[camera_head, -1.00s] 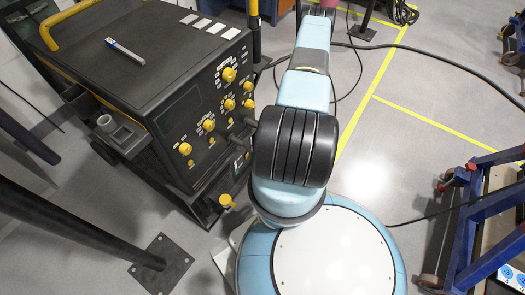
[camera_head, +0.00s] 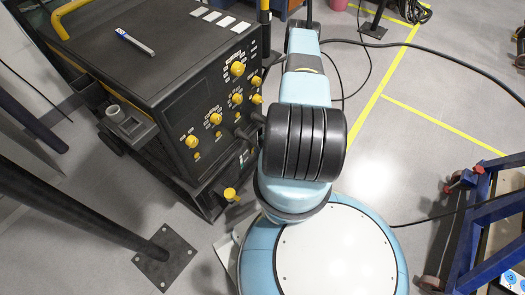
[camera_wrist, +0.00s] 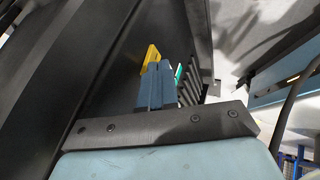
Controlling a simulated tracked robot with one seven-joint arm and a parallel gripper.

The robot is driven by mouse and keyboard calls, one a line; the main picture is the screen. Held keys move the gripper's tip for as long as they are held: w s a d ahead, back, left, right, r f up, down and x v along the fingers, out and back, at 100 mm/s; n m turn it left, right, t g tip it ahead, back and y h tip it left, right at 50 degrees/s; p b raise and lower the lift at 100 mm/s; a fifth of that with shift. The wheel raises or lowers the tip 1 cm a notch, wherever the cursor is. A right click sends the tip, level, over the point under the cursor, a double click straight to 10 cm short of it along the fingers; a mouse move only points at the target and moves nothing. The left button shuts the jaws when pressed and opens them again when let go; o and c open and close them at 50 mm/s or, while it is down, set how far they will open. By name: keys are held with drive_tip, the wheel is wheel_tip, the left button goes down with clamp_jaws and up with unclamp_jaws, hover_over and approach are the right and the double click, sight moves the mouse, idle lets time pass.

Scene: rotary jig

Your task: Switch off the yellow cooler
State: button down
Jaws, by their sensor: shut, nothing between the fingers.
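A black machine cabinet (camera_head: 165,70) with yellow knobs and a yellow top handle stands at the left in the head view. A yellow cap (camera_head: 231,194) sticks out low on its front. I cannot tell for sure which part is the yellow cooler. My gripper (camera_wrist: 158,68) shows in the wrist view, its blue fingers shut together and empty. A small yellow part (camera_wrist: 151,57) shows just beyond the fingertips, partly hidden by them; I cannot tell whether they touch. A green-white strip (camera_wrist: 178,72) and dark slats are beside it. In the head view my gripper is hidden.
A dark post with a square foot plate (camera_head: 164,258) stands at the front left. A blue frame cart (camera_head: 490,225) is at the right. Black cables (camera_head: 420,60) cross the floor. Open grey floor with yellow lines lies between cart and cabinet.

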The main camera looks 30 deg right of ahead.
drive_tip(key=shift+w, duration=0.1)
drive_tip(key=shift+w+a+r, duration=0.1)
drive_tip(key=shift+w, duration=0.2)
drive_tip(key=shift+r, duration=0.1)
drive_tip(key=shift+w+r, duration=0.15)
drive_tip(key=shift+r, duration=0.6)
